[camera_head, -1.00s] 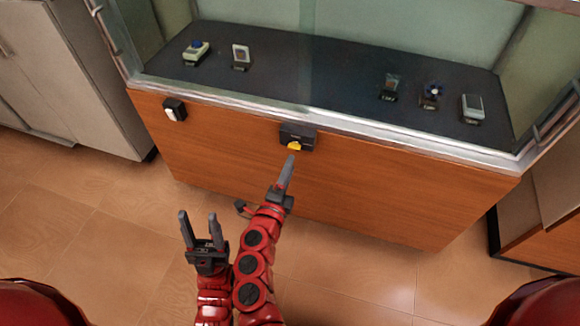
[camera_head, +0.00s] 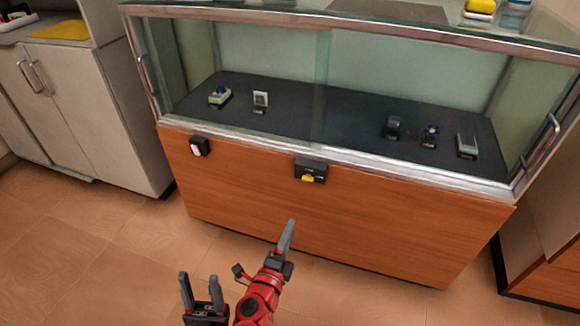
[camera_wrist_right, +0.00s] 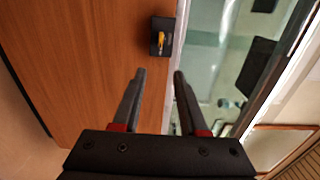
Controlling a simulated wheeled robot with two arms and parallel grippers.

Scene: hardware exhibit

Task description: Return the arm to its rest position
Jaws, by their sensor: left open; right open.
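My left gripper (camera_head: 200,278) is at the lower left of the head view, its two fingers apart, with nothing between them. My right gripper (camera_head: 288,236) is to its right, seen nearly edge-on, its tip pointing up below the black box on the cabinet front. In the right wrist view, my right gripper (camera_wrist_right: 159,76) is open and empty, with the black box (camera_wrist_right: 154,49) beyond its fingertips and apart from them. The box (camera_head: 316,163) carries a yellow part (camera_head: 308,179), which also shows in the wrist view (camera_wrist_right: 162,39).
A glass display case (camera_head: 420,165) on a wooden base (camera_head: 350,220) stands ahead, holding several small devices. A small black-and-white switch (camera_head: 198,147) is on its front at left. Grey cabinets (camera_head: 110,110) stand at left. Tiled floor (camera_head: 100,250) is clear.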

